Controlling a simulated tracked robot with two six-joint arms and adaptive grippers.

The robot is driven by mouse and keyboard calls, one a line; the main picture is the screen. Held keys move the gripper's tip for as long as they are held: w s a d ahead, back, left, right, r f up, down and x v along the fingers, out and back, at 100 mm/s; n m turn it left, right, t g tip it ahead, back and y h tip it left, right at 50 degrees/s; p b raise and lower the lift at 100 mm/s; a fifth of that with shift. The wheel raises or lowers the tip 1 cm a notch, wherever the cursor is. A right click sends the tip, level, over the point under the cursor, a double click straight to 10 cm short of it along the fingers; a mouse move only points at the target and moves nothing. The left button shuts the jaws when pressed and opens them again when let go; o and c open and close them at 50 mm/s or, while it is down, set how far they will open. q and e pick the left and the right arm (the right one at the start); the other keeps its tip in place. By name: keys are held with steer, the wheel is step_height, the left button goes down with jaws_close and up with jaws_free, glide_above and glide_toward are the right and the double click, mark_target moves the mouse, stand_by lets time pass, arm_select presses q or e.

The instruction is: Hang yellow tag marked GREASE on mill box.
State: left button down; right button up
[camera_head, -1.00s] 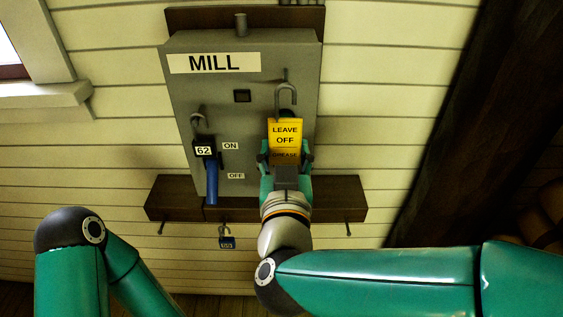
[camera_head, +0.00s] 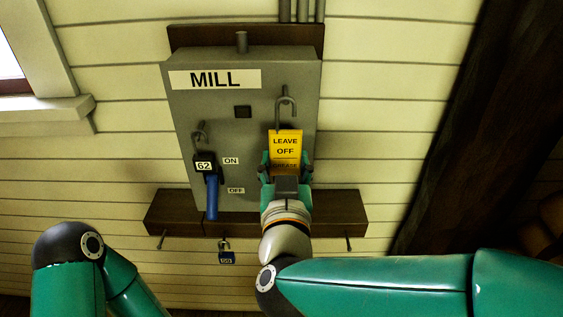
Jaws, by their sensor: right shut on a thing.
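The yellow tag (camera_head: 285,143) reads LEAVE OFF, with GREASE lower down, partly covered by the gripper. My right gripper (camera_head: 286,169) is shut on its lower part and holds it upright in front of the grey mill box (camera_head: 212,112), right of centre. A grey metal hook or shackle (camera_head: 286,102) on the box shows just above the tag's top edge. I cannot tell whether the tag touches it. The box carries a MILL label (camera_head: 215,79). My left gripper is out of view; only part of that arm shows at lower left.
A dark beam stands at right.

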mark_target(285, 151)
steer(key=shift+w, duration=2.75)
stand_by(0.8)
steer(key=shift+f+b, duration=0.35)
steer(key=shift+f, duration=0.3)
stand_by(0.5)
steer(key=o, duration=1.1)
steer(key=shift+o, duration=0.2)
steer(key=shift+s, duration=0.15)
